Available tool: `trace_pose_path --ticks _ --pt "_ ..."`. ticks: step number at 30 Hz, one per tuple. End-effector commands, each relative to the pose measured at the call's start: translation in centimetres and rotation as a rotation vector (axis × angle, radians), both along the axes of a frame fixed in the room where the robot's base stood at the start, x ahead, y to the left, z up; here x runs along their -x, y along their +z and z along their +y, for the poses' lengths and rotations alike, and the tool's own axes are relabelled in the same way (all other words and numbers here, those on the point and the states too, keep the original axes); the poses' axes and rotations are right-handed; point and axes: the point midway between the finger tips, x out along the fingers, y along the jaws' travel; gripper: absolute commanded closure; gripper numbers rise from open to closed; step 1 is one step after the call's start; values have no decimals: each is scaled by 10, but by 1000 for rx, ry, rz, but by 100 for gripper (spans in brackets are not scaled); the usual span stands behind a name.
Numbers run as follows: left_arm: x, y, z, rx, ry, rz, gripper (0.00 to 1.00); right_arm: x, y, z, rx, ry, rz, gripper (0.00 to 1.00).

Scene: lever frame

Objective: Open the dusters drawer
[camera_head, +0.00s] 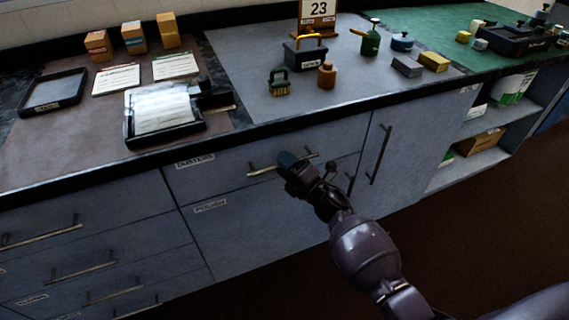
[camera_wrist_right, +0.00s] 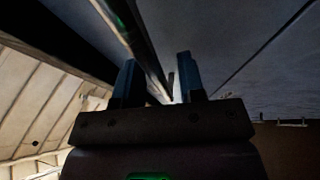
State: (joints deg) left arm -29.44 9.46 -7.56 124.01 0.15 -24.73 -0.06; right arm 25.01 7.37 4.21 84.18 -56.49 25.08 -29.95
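The dusters drawer (camera_head: 230,168) is the top drawer in the middle of the grey cabinet, with a label reading roughly "DUSTERS" at its upper left. Its front looks flush with the cabinet. Its bar handle (camera_head: 262,171) runs across the front, partly hidden by my right gripper (camera_head: 291,161). In the right wrist view, the two blue-grey fingers of my right gripper (camera_wrist_right: 157,78) stand apart, and the handle bar (camera_wrist_right: 142,40) runs between them. The bar looks close to the left finger; I cannot tell whether they touch. My left gripper is not in view.
Below is another labelled front (camera_head: 235,230); a door with an upright handle (camera_head: 380,155) is to the right. Several drawers are at lower left. The floor in front looks clear.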

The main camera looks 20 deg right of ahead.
Motion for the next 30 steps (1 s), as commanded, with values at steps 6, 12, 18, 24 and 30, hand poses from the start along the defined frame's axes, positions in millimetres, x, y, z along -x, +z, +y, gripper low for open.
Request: trace_pose_path --ticks 6,12,18,24,30 --pt "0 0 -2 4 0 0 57 0 0 0 0 0 0 64" --pt "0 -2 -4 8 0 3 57 0 0 0 0 0 0 93" --pt "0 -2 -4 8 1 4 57 0 0 0 0 0 0 100" --pt "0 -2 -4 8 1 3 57 1 0 0 -1 0 0 100" --pt "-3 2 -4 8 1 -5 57 7 0 0 1 0 2 100"
